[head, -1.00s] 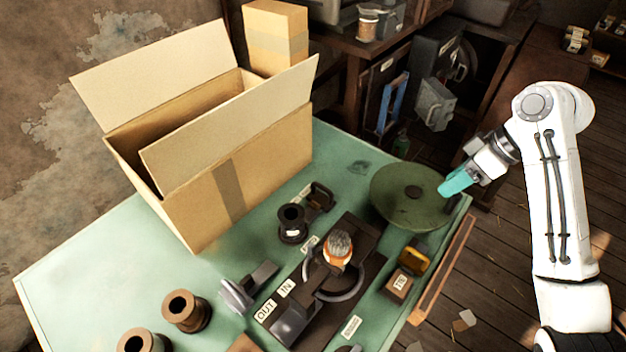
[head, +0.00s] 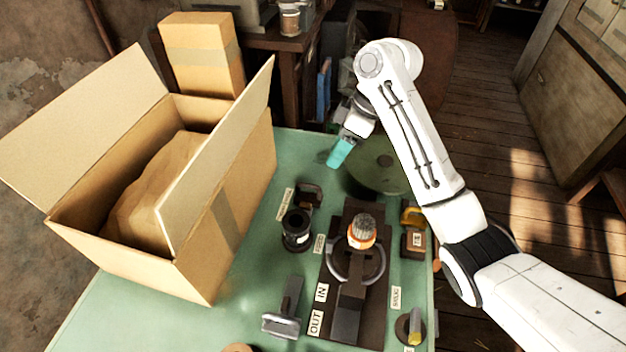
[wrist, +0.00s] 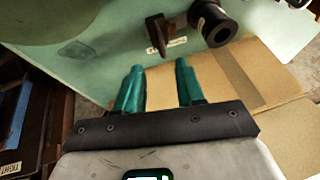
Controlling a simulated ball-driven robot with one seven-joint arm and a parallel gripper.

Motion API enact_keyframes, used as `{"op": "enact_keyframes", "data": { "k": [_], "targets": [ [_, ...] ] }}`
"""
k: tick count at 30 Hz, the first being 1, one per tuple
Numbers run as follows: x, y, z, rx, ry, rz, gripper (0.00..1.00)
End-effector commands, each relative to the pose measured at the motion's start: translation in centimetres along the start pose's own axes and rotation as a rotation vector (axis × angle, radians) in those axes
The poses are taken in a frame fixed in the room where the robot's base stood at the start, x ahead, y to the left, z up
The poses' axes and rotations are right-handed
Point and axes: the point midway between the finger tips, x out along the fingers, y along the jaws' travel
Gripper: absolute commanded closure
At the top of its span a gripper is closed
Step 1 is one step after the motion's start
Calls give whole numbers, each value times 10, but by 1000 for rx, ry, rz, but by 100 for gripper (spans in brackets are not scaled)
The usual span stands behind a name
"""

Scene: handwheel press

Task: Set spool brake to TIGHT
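My gripper (head: 340,153) hangs at the far end of the green bench, at the upper left of the round green disc (head: 372,178). In the wrist view its two teal fingers (wrist: 159,82) are apart with nothing between them. A black spool (head: 297,230) stands on the bench, with a dark bracket-like part (head: 311,194) behind it and a small label (head: 284,205) beside it. The spool (wrist: 213,22), bracket (wrist: 158,33) and label (wrist: 166,47) show beyond the fingers in the wrist view. I cannot tell for sure which part is the brake.
A large open cardboard box (head: 205,262) fills the bench's left side. The press with an orange-and-grey knob (head: 361,233) and IN and OUT labels stands mid-bench. A yellow-topped part (head: 412,216) is to its right. A dark cabinet lies behind.

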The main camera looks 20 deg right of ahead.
Motion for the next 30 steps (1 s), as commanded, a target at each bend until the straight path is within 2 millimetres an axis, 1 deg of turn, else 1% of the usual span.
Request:
{"op": "enact_keyframes", "data": {
  "k": [1,3,6,7,12,15,20,27,28,30],
  "targets": [
    [14,-1,1,-1,-1,-6,62],
    [29,-1,1,-2,0,-6,62],
    [46,-1,1,0,-2,-6,62],
    [48,-1,1,1,-2,-5,62],
    [72,-1,0,1,-2,-3,62],
    [82,-1,0,1,-2,-3,62],
    [90,-1,0,0,-2,-2,62],
    [90,-1,0,0,-1,-1,62],
    [90,-1,0,0,-1,-1,63],
    [90,-1,0,0,-1,-1,70]
  ]
}}
